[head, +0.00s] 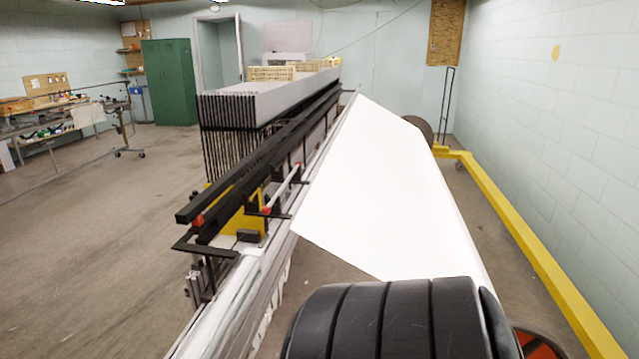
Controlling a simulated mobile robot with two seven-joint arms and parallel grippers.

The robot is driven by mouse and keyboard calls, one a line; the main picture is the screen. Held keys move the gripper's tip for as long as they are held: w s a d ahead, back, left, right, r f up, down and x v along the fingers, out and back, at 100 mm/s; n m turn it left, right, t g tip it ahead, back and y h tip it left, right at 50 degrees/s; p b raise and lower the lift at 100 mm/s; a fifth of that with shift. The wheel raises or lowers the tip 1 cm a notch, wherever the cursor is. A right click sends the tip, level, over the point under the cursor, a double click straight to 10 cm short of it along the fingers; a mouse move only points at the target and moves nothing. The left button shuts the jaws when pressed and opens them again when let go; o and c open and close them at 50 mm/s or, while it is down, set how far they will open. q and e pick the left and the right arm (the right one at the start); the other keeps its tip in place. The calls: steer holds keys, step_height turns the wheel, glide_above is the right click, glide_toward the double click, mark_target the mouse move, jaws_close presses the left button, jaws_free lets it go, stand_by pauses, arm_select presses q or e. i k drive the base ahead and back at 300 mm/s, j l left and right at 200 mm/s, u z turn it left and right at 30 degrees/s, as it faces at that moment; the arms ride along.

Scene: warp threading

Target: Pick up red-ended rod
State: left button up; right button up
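A thin light-grey rod (281,189) with a red end at each tip lies lengthwise along the machine, near the middle of the head view. Its near red end (266,211) is beside a yellow bracket (244,222). Its far red end (296,167) is close to a black upright of the frame. The rod seems to rest on small black holders, but the contact is too small to tell. Neither my left nor my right gripper is in view.
Long black bars (250,165) run along the rod's left side, with a stack of dark-edged frames (255,105) behind. A wide white sheet (375,190) slopes up on the right. A large black ribbed shape (385,322) fills the bottom. A yellow rail (520,235) runs along the right.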

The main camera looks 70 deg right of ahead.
mark_target(266, 210)
steer(key=z, duration=2.25)
steer(key=u, duration=3.55)
steer(key=z, duration=3.55)
